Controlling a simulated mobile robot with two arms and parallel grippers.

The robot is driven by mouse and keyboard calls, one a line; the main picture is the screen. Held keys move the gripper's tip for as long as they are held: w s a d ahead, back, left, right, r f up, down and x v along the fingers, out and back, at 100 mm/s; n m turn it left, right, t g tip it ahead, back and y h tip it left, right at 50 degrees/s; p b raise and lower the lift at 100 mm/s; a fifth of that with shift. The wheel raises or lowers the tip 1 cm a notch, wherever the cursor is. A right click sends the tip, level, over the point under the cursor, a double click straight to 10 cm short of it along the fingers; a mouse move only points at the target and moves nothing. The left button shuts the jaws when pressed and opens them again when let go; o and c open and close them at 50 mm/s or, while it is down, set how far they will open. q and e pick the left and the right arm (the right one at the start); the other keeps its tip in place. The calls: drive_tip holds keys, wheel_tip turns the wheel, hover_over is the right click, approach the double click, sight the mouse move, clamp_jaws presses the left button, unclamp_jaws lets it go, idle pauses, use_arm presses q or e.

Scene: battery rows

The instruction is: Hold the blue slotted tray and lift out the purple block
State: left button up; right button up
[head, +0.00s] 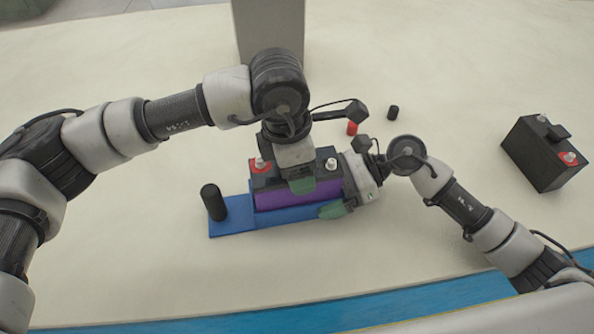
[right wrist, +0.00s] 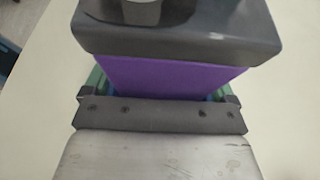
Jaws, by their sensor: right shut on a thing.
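The purple block (head: 275,199), a battery shape with a black top and a red-ringed terminal, sits upright in the blue slotted tray (head: 232,228). Its purple side (right wrist: 170,76) fills the middle of the right wrist view. My right gripper (head: 335,205) is at the tray's right end, shut on the tray, with green fingertips along its sides low beside the block. My left gripper (head: 300,184) is over the block from above, one green fingertip against its near side. The left gripper's far finger is hidden, so I cannot tell its opening.
A black post (head: 213,202) stands on the tray's left end. Another black battery (head: 544,155) stands at the right. A small red cylinder (head: 352,128) and a small black one (head: 393,112) lie behind. A grey column (head: 268,25) stands at the back. The table front is clear.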

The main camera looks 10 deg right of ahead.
use_arm(q)
wheel_tip(320, 180, up, 8)
drive_tip(key=shift+r, duration=0.25)
use_arm(e)
drive_tip(key=o, duration=0.8)
drive_tip(key=shift+d, duration=0.1)
drive_tip(key=v, duration=1.1)
drive_tip(key=shift+w+d+r, duration=0.1)
drive_tip(key=shift+d+r, duration=0.05)
drive_tip(key=shift+d, duration=0.2)
